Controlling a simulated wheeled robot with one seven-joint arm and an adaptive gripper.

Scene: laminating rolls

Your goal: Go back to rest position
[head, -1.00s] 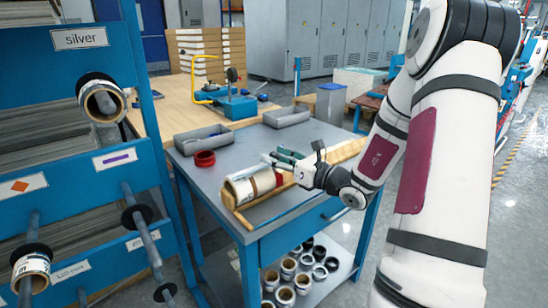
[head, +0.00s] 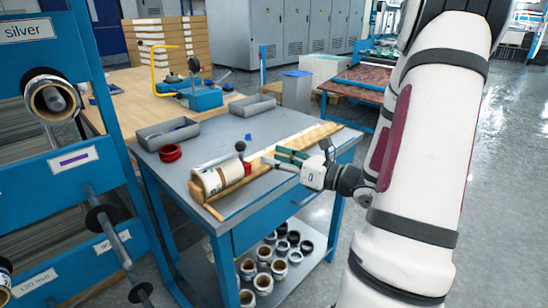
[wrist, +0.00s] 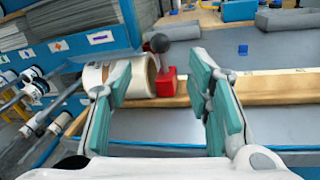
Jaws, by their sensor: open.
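My gripper (head: 284,161) is open and empty, with green pads on its two fingers. In the head view it is over the front right part of the grey-topped blue table (head: 180,172). In the wrist view the gripper (wrist: 165,110) has its fingers spread wide, with nothing between the pads. Beyond it, a white and tan roll (head: 217,176) lies in a wooden cradle (head: 232,186). The roll also shows behind the left finger in the wrist view (wrist: 140,76). A red block with a black-knobbed lever (wrist: 166,80) stands beside the roll's right end.
A blue rack (head: 62,115) with rods and rolls stands at the left. A red ring (head: 171,153) and grey trays (head: 252,105) are on the table. Several small rolls (head: 263,283) sit on its lower shelf. Open floor (head: 490,200) lies at the right.

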